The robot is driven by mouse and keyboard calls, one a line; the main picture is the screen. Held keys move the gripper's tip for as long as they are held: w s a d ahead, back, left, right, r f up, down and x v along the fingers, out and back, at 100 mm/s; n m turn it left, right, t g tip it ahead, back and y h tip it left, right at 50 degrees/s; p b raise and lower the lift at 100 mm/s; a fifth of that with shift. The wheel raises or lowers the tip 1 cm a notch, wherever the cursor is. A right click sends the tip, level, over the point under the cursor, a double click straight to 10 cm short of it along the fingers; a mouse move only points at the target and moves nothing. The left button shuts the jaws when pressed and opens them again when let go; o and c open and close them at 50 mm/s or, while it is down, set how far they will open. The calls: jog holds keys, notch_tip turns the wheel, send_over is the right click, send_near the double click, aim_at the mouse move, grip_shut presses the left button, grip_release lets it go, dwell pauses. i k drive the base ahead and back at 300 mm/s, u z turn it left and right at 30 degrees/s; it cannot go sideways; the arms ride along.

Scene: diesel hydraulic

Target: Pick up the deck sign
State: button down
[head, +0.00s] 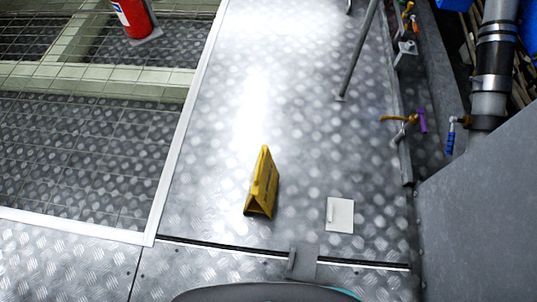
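The deck sign (262,186) is a yellow folded A-shaped sign with dark marks on its side. It stands on the metal tread-plate floor near the middle of the head view, with its open triangular end toward me. Nothing touches it. My gripper is not visible in the head view. A dark rounded shape at the bottom edge may be part of my own body.
A white square plate (340,215) lies right of the sign. A red extinguisher (133,17) stands upper left beyond the mesh panel (80,150). A thin post (358,50), valves (408,120) and a grey cabinet (485,210) line the right. Floor behind the sign is clear.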

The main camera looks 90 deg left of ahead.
aim_at(262, 190)
jog(key=z, duration=0.05)
jog(key=k, duration=1.9)
jog(key=u, duration=1.65)
